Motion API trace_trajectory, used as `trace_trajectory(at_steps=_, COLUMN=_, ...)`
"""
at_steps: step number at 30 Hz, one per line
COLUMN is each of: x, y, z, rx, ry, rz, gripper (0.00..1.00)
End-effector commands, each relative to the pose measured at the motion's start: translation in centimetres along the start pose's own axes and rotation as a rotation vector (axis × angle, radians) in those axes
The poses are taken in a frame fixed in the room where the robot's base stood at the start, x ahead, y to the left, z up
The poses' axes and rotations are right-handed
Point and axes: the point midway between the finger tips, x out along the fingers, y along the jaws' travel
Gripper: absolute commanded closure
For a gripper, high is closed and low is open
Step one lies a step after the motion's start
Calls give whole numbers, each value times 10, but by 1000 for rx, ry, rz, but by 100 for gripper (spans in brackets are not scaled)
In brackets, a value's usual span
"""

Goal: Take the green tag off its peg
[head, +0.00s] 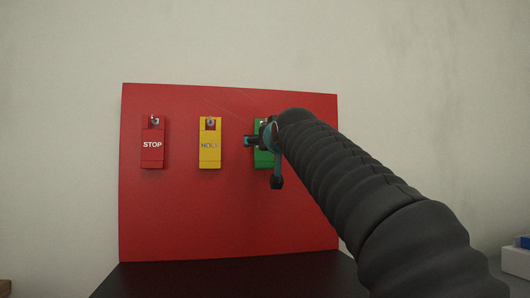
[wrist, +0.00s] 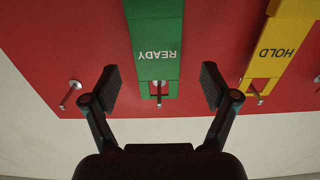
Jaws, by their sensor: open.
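The green tag (head: 260,159) hangs on the red board (head: 200,222) in the head view, mostly hidden behind my arm and gripper. In the wrist view the green tag (wrist: 157,38) appears upside down and reads READY. Its peg (wrist: 158,92) sticks out through the opening at its end. My gripper (wrist: 160,87) is open, with one finger on each side of the tag's peg end and a visible gap to both edges. It also shows from behind in the head view (head: 254,141). I cannot tell how far the fingertips are from the board.
A yellow HOLD tag (head: 210,145) hangs left of the green one; in the wrist view it (wrist: 277,45) is close to the right finger. A red STOP tag (head: 152,146) hangs farther left. A bare peg (wrist: 70,94) stands beside the left finger. The board stands on a dark surface (head: 230,276).

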Motion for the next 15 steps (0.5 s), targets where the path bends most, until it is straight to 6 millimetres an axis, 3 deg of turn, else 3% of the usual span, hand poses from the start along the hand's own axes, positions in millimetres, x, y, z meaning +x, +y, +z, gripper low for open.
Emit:
trace_trajectory(at_steps=6, x=31, y=3, z=6, rx=1, ry=-2, rz=-1, gripper=15)
trace_trajectory(at_steps=15, x=43, y=3, z=7, rx=1, ry=0, rz=-1, gripper=15)
